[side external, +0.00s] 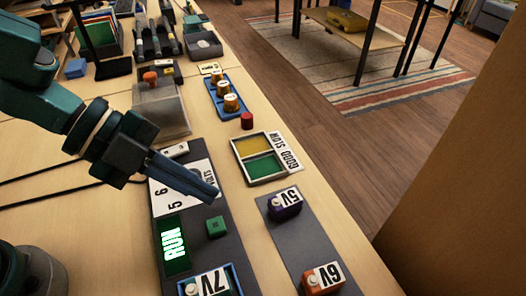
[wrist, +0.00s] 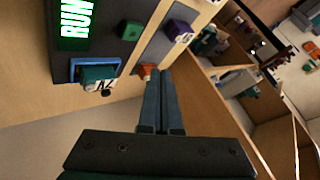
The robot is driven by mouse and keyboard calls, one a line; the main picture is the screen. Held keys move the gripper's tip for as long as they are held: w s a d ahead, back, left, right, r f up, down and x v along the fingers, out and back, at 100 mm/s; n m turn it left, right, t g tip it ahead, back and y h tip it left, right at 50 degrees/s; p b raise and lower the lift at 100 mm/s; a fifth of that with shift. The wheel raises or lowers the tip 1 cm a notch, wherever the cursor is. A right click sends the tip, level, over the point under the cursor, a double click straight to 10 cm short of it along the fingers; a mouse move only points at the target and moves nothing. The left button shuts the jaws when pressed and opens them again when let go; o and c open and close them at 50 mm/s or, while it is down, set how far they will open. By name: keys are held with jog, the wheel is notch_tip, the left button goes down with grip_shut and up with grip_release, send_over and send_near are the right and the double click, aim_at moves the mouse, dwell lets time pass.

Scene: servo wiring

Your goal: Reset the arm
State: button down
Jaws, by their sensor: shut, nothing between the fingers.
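My gripper (side external: 213,190) reaches in from the left in the side view. Its two long dark fingers are together with nothing between them. They hang in the air over the dark test panel (side external: 225,245), near the volts dial card (side external: 170,195). In the wrist view the closed fingers (wrist: 155,75) point up the picture, their tips just below the orange 6V servo. The panel's green RUN display (side external: 174,246) is lit. A green button block (side external: 216,227) sits beside it. A servo labelled 7V (side external: 212,283) sits in a blue-rimmed holder at the panel's front.
A purple 5V servo (side external: 285,205) and an orange 6V servo (side external: 323,280) stand on a dark mat. A yellow-and-green sorting tray (side external: 238,150), red cap (side external: 247,121) and blue rack (side external: 214,86) of orange pieces lie behind. A clear bin (side external: 163,108) stands near my arm. The table edge is right.

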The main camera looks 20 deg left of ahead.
dwell(0.3)
jog(key=w+a+r+n+t, duration=0.6)
jog(key=r+t, duration=0.1)
jog(key=r, duration=0.2)
jog(key=w+a+r+n+t+y, duration=0.1)
jog(key=a+r+n+t+y, duration=0.35)
jog(key=a+n+y, duration=0.55)
jog(key=s+a+f+n+g+y, duration=0.1)
jog(key=s+a+f+n+g, duration=0.3)
jog(key=s+a+n, duration=0.15)
jog(key=s+d+f+g+h, duration=0.1)
jog(key=s+d+f+g, duration=0.1)
jog(key=s, duration=0.2)
jog(key=s+d+f+n+g+h, duration=0.1)
jog(key=s+d+f+g, duration=0.1)
jog(key=s+g, duration=0.1)
jog(key=shift+s+d+f, duration=0.2)
jog(key=shift+s+f, duration=0.05)
jog(key=shift+s, duration=0.4)
